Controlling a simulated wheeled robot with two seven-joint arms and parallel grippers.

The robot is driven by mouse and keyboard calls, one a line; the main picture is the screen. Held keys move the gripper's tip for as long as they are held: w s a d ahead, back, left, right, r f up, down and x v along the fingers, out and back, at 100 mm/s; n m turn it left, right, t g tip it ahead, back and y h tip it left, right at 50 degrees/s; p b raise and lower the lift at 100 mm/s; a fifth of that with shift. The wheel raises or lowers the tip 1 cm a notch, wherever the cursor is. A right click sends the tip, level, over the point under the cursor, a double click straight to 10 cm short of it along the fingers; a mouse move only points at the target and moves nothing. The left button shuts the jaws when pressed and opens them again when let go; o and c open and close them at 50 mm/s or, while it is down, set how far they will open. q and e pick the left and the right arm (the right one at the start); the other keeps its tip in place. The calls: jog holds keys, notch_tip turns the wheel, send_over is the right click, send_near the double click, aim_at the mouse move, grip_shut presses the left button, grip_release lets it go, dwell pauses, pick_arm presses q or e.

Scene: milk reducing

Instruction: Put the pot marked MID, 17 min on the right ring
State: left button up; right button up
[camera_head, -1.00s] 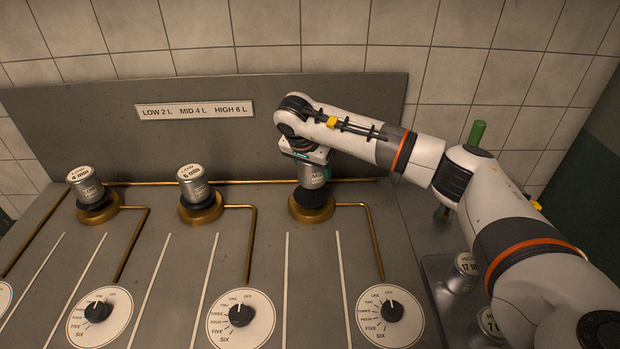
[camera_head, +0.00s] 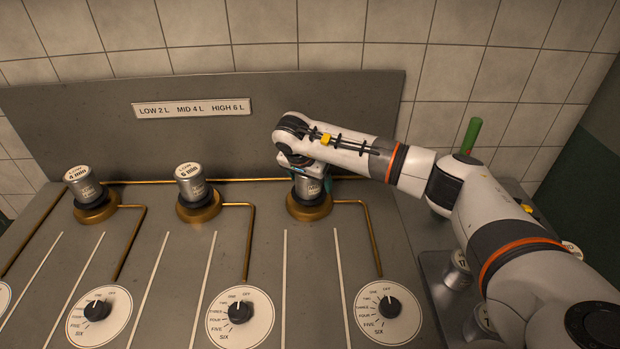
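A metal pot (camera_head: 309,189) sits at the right ring (camera_head: 309,209), low inside the brass collar and roughly upright. Its lid is hidden by my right gripper (camera_head: 308,174), which comes down over its top. The gripper appears shut on the pot, though its fingers are mostly hidden. The pot's side label is too small to read now; it read MID in the earlier picture. My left gripper is not in view.
Pots marked LOW 4 min (camera_head: 82,185) and LOW 6 min (camera_head: 191,182) stand on the left and middle rings. A tray (camera_head: 432,268) with more pots is partly hidden by my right arm. A green upright handle (camera_head: 472,135) stands behind it. Dials (camera_head: 389,307) line the front.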

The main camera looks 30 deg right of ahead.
jog(key=b+v, duration=0.1)
jog(key=v, duration=1.1)
dwell(0.4)
